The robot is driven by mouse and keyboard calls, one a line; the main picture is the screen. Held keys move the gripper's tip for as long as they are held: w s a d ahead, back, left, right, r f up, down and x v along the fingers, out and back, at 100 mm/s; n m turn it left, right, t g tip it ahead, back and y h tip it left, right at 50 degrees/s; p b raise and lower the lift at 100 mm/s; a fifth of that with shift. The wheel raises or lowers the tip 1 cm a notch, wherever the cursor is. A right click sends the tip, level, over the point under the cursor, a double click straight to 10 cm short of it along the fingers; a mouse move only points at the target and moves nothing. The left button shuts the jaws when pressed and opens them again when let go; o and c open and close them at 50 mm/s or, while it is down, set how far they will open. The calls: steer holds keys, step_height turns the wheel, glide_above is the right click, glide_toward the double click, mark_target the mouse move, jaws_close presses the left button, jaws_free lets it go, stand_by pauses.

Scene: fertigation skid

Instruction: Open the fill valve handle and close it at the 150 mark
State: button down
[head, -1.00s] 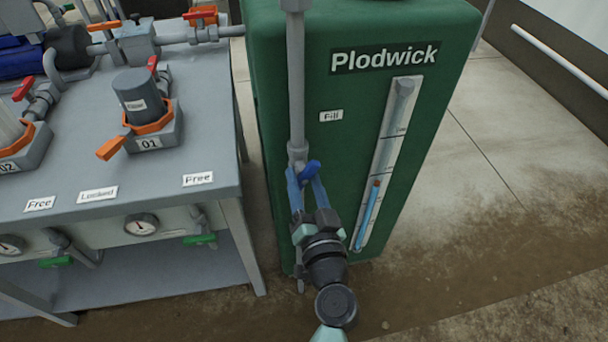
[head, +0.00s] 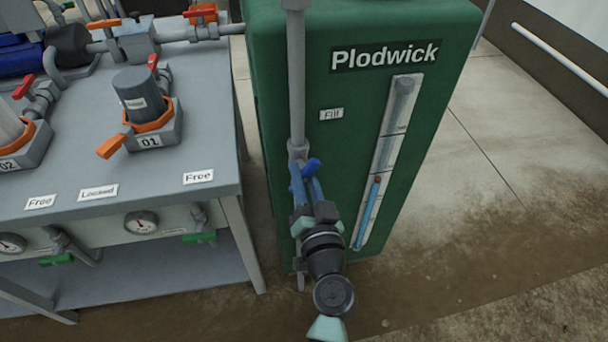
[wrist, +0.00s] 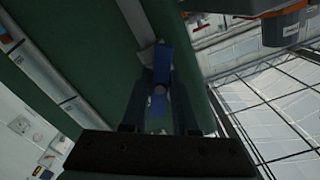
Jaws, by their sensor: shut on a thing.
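The green Plodwick tank (head: 285,90) stands in the middle of the head view. A grey fill pipe (head: 297,90) runs down its front beside the "Fill" label (head: 331,114). The blue fill valve handle (head: 313,166) is at the pipe's lower part. My gripper (head: 306,184) is shut on this handle, and its fingers partly hide it. The wrist view shows the blue handle (wrist: 162,68) between my two fingers. The level gauge (head: 395,125) on the tank shows a blue column with a red-brown marker (head: 377,180) on top, below mid-height. Its scale numbers are too small to read.
A grey bench (head: 75,215) stands left of the tank, with a dark filter canister (head: 137,90), orange and red handles, and pressure gauges (head: 140,224). Concrete floor (head: 480,150) to the right of the tank is clear.

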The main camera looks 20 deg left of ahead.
steer(key=shift+m, duration=0.4)
steer(key=m, duration=1.1)
steer(key=shift+p, duration=0.35)
steer(key=shift+m, duration=0.3)
steer(key=c, duration=0.8)
jaws_free()
steer(key=shift+o, duration=0.2)
steer(key=shift+s, duration=0.1)
steer(key=v, duration=1.3)
steer(key=shift+b, duration=0.3)
